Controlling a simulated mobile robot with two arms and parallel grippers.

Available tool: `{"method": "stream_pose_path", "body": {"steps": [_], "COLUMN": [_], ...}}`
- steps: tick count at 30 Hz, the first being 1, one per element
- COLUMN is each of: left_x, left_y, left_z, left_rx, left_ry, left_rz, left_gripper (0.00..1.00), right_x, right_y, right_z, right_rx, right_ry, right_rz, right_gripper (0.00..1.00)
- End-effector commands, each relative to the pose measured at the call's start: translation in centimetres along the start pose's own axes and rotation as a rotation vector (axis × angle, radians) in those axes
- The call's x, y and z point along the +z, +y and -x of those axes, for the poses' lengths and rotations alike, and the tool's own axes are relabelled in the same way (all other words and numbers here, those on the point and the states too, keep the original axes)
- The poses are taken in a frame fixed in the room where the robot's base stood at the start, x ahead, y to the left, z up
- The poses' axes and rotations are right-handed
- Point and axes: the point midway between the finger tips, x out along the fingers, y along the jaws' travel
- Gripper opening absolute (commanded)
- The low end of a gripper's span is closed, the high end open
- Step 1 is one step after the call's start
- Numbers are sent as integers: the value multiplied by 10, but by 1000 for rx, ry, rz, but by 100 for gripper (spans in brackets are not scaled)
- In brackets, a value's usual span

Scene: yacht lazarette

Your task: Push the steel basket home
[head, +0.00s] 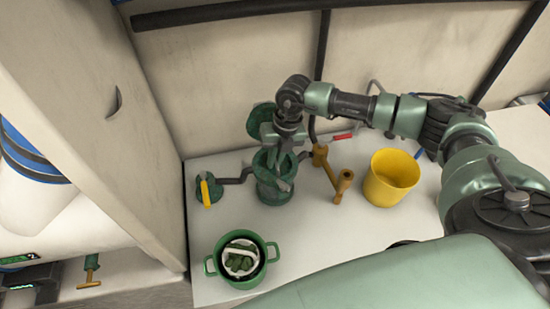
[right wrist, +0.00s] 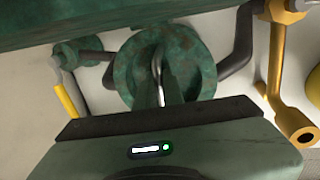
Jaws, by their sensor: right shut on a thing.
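The green strainer housing (head: 270,190) stands open on the white bench in the head view, and its round mouth also shows in the right wrist view (right wrist: 125,75). The steel basket (right wrist: 157,75) shows there only as a thin bright bail inside the housing; most of it is hidden. My right gripper (head: 283,157) points down over the housing mouth and is shut on the basket's bail. How deep the basket sits cannot be told. My left gripper is not in view.
The round green lid (head: 259,120) stands behind the housing. A yellow-handled valve (head: 207,191) is to the left, and brass pipework (head: 333,178) and a yellow bucket (head: 392,178) to the right. A green pot (head: 240,280) with things inside stands in front. A locker wall bounds the left.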

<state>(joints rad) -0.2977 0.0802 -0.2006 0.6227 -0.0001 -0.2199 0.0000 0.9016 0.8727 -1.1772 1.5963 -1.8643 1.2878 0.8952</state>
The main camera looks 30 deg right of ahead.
Motion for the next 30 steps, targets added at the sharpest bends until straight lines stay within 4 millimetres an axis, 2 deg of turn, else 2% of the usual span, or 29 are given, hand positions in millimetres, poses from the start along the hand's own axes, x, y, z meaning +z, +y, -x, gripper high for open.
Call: {"method": "stream_pose_path", "body": {"steps": [1, 3, 4, 13, 17, 20, 30], "left_x": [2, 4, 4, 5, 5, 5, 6], "left_y": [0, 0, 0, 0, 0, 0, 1], "left_z": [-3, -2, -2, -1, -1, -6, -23], "left_rx": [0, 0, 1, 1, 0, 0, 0], "left_ry": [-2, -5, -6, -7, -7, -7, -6], "left_rz": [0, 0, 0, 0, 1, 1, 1], "left_gripper": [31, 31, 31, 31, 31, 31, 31], "right_x": [0, 0, 0, 0, 1, 1, 1], "right_y": [0, 0, 0, 0, 0, 0, 0], "right_z": [-3, -2, -2, -1, 5, 19, 91], "right_rx": [0, 0, 0, 0, 0, 1, 1], "right_ry": [0, 0, 0, 0, -2, -4, -4], "right_rz": [0, 0, 0, 0, 0, 1, 1], "right_gripper": [0, 22, 30, 30, 30, 30, 30]}}
